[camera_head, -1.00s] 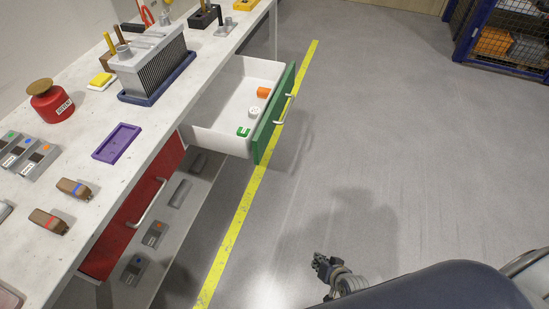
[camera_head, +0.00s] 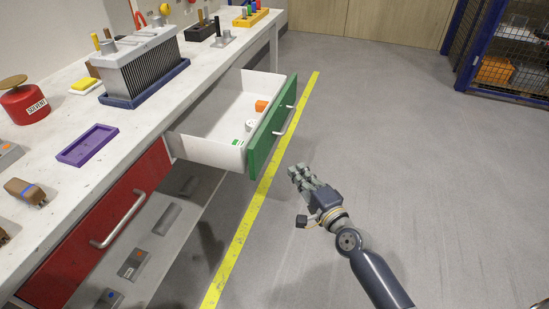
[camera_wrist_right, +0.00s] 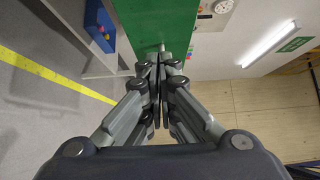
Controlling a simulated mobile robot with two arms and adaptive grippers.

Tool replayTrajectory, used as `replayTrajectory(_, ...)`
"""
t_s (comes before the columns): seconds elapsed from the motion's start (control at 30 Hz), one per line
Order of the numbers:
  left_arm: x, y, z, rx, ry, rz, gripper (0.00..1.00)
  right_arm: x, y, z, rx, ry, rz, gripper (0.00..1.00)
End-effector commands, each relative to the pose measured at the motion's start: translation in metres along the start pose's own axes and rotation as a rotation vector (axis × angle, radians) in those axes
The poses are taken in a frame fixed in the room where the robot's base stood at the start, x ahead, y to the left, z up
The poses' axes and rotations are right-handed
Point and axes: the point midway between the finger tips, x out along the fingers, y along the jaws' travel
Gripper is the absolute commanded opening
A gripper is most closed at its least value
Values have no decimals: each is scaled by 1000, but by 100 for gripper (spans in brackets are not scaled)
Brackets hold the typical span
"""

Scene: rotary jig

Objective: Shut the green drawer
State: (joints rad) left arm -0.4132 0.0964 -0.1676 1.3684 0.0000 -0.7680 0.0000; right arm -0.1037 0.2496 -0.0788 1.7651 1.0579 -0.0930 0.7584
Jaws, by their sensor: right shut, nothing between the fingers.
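The green drawer (camera_head: 272,125) is pulled out from under the workbench, with its green front facing the aisle. Inside its white box lie an orange piece, a white round piece and a small green piece. A metal bar handle (camera_head: 286,121) is on its front. My right gripper (camera_head: 296,172) is shut and empty, in the aisle just in front of the drawer's near end, apparently apart from it. In the right wrist view the shut fingers (camera_wrist_right: 158,60) point at the green front (camera_wrist_right: 135,25). My left gripper is not in view.
The white workbench (camera_head: 150,122) carries a finned block, a purple tray and a red solvent can. A red drawer (camera_head: 100,235) sits shut to the left of the green one. The floor beyond the yellow line is clear. A blue mesh cage (camera_head: 505,60) stands at the far right.

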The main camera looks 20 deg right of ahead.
Motion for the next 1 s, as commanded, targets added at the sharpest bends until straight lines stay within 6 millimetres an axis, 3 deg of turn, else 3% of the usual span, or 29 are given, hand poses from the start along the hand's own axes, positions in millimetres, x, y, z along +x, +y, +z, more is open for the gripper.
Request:
replayTrajectory(0.33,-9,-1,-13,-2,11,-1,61,69,1,0,-2,0,0,0)
replayTrajectory(0.4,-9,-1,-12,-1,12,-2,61,76,0,11,1,-1,1,0)
replayTrajectory(0.6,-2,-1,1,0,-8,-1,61,91,1,25,-2,0,2,0)
replayTrajectory(1.0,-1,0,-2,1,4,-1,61,94,1,29,-4,0,2,0)
